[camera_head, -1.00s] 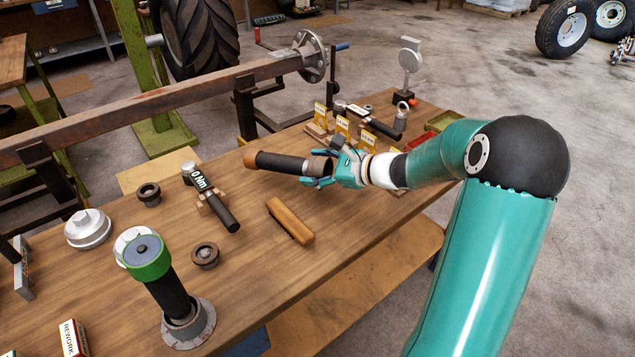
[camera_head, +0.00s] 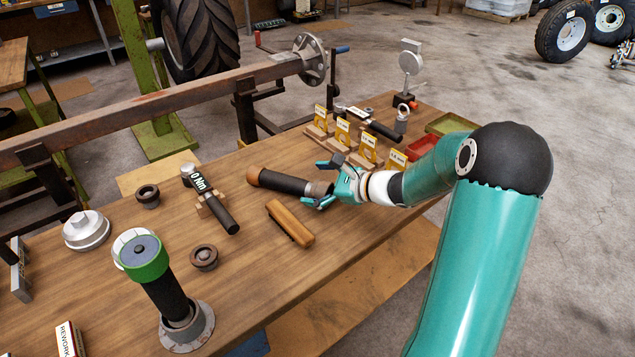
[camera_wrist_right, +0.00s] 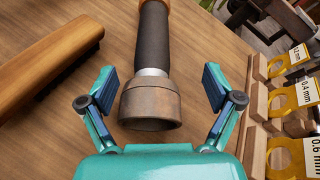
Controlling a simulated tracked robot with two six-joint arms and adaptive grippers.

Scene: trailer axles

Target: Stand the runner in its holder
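A black-gripped rod with brown ends (camera_head: 285,183), apparently the runner, lies on its side on the wooden bench. My right gripper (camera_head: 322,186) is at its right end. In the right wrist view, the gripper (camera_wrist_right: 160,88) is open, with a finger on each side of the rod's brown cup-like end (camera_wrist_right: 150,105) and gaps on both sides. A grey flanged ring holder (camera_head: 200,330) stands at the bench's front left. A black tool with a green cap (camera_head: 145,258) stands in it. Which holder belongs to the rod, I cannot tell. My left gripper is out of view.
A wooden-backed brush (camera_head: 290,222) lies just in front of the rod. A 0 Nm torque tool (camera_head: 212,200) lies to its left. Yellow gauge tags on wooden blocks (camera_head: 343,133) stand behind my right gripper.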

